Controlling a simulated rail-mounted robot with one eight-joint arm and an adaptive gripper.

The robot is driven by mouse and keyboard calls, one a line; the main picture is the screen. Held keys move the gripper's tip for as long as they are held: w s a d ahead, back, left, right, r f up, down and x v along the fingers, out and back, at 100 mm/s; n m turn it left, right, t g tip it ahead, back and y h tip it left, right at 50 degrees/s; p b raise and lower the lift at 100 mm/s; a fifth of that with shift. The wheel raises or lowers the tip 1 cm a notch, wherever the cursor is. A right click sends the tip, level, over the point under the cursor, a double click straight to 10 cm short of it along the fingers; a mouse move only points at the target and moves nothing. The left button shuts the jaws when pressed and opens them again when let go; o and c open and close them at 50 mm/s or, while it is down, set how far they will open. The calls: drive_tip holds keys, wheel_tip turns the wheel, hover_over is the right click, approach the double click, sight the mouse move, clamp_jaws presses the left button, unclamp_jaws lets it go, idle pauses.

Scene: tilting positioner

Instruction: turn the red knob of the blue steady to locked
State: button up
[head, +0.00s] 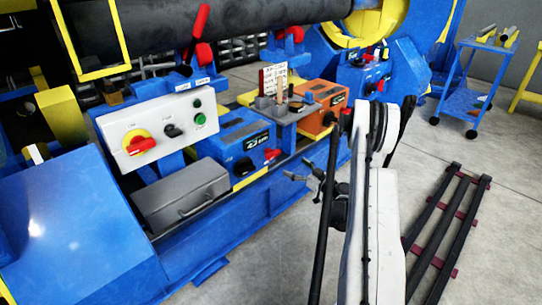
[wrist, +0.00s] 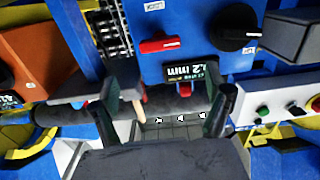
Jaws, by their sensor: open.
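The blue steady (head: 232,143) is a blue box on the machine bed, with a dark display marked "1.2 mm". Its red knob (head: 272,154) sits at the right of its front face, with a larger black knob (head: 243,166) to the left. In the wrist view the box is upside down; the red knob (wrist: 159,45) lies nearly level across the picture. My gripper (head: 304,172) is open and empty, to the right of the red knob and apart from it. In the wrist view its fingers (wrist: 167,88) are spread below the knob. The knob's position labels are too small to read.
An orange box (head: 322,97) stands to the right of the blue one. A white control panel (head: 158,130) with several switches and a grey toolbox (head: 180,195) are to the left. A tray with upright tools (head: 283,105) is behind. A blue trolley (head: 469,80) stands on the floor at right.

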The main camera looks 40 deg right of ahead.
sight(276, 155)
drive_tip(key=w, duration=0.8)
drive_tip(key=w+a, duration=0.1)
drive_tip(key=w, duration=0.3)
drive_tip(key=shift+w+b, duration=0.35)
drive_tip(key=shift+w, duration=0.4)
drive_tip(key=c, duration=1.2)
drive_tip(key=shift+o, duration=0.2)
